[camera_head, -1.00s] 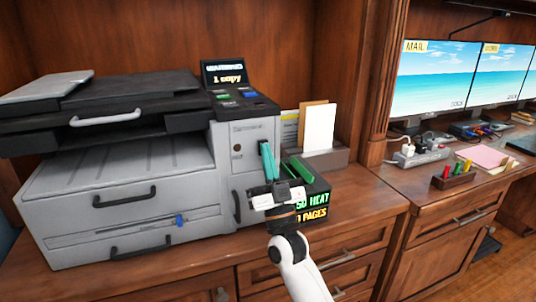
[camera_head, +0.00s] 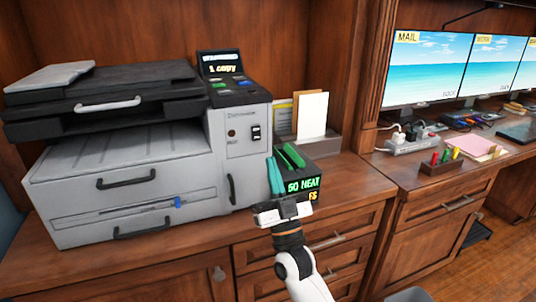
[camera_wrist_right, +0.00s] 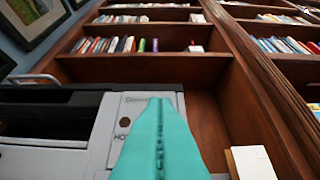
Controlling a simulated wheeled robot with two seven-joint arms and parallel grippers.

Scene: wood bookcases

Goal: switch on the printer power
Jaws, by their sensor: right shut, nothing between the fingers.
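The grey and black printer (camera_head: 130,165) stands on the wooden cabinet at the left. A black rocker switch (camera_head: 256,132) is on the light panel at its front right, with a dark red round spot (camera_head: 231,133) to its left. I cannot tell which way the rocker is set. My right gripper (camera_head: 274,163), with teal fingers, is shut and empty, pointing up in front of the printer's right edge, below and right of the switch. In the right wrist view the shut fingers (camera_wrist_right: 161,105) cover part of the printer panel (camera_wrist_right: 130,105), and the switch is hidden. My left gripper is not in view.
A lit display (camera_head: 221,64) tops the printer. A power strip (camera_head: 410,141) and monitors (camera_head: 430,66) are on the right desk.

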